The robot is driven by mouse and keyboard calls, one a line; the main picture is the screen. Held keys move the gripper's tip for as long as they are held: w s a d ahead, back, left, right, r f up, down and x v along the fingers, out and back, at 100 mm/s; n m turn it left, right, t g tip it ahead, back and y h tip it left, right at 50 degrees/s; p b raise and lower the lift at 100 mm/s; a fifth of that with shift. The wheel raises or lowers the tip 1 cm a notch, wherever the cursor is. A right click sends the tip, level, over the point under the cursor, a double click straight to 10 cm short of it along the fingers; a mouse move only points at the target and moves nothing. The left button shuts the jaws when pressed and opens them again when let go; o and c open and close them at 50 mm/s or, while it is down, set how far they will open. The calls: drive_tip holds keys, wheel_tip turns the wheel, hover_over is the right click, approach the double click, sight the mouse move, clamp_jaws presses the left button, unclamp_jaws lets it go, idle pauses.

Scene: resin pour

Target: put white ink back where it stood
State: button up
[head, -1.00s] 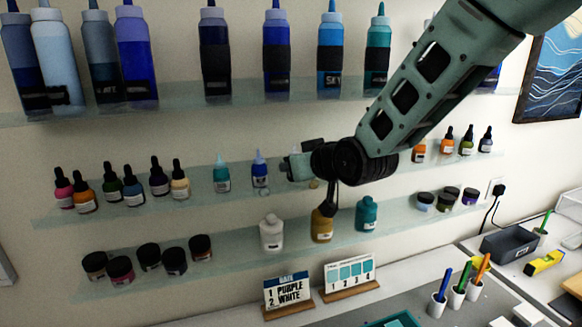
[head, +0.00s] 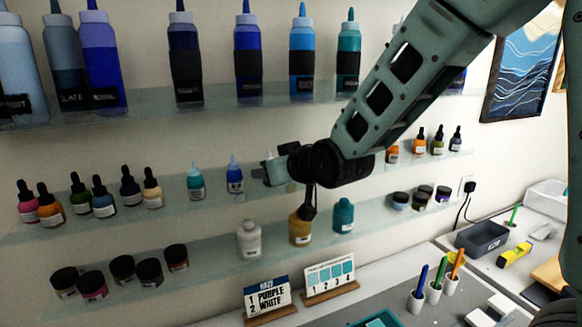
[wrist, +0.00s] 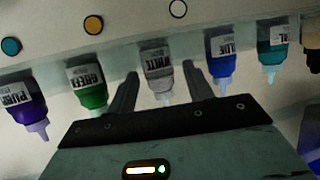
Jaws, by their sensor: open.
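The white ink (wrist: 157,72) is a small grey-white bottle with a pale nozzle. In the wrist view, which shows the bottles upside down, it is in the row between the green ink (wrist: 87,82) and the blue ink (wrist: 220,58). My gripper (wrist: 160,78) is open, with one finger on each side of the white ink; whether they touch it cannot be told. In the head view my gripper (head: 280,168) is at the middle shelf, just right of the blue bottle (head: 234,176). My wrist hides the bottles further right there.
The purple ink (wrist: 22,100) and teal ink (wrist: 271,48) stand at the row's ends. A larger white bottle (head: 249,240), an ochre one (head: 300,229) and a teal one (head: 343,216) stand below. A card (head: 267,297) reads "1 PURPLE 2 WHITE". Large bottles line the upper shelf (head: 215,103).

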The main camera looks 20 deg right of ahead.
drive_tip(key=b+v, duration=0.2)
drive_tip(key=v, duration=0.9)
drive_tip(key=shift+s+b, duration=0.2)
drive_tip(key=shift+b, duration=0.2)
drive_tip(key=s+a+f+n+g, duration=0.2)
drive_tip(key=s+a+f+g, duration=0.45)
drive_tip(key=f, duration=0.25)
drive_tip(key=s+a+f+n+g+h, duration=0.1)
drive_tip(key=s+f+g, duration=0.2)
drive_tip(key=s, duration=0.5)
drive_tip(key=s+a+f+n+g+h, duration=0.1)
drive_tip(key=s+f+n+g, duration=0.1)
drive_tip(key=s+f, duration=0.3)
drive_tip(key=s+g, duration=0.1)
drive_tip(key=s, duration=0.2)
drive_tip(key=shift+a+g, duration=0.3)
drive_tip(key=shift+g, duration=0.05)
drive_tip(key=shift+s+f, duration=0.1)
drive_tip(key=shift+f, duration=0.1)
wheel_tip(320, 180, down, 7)
drive_tip(key=b, duration=0.7)
drive_tip(key=shift+f, duration=0.1)
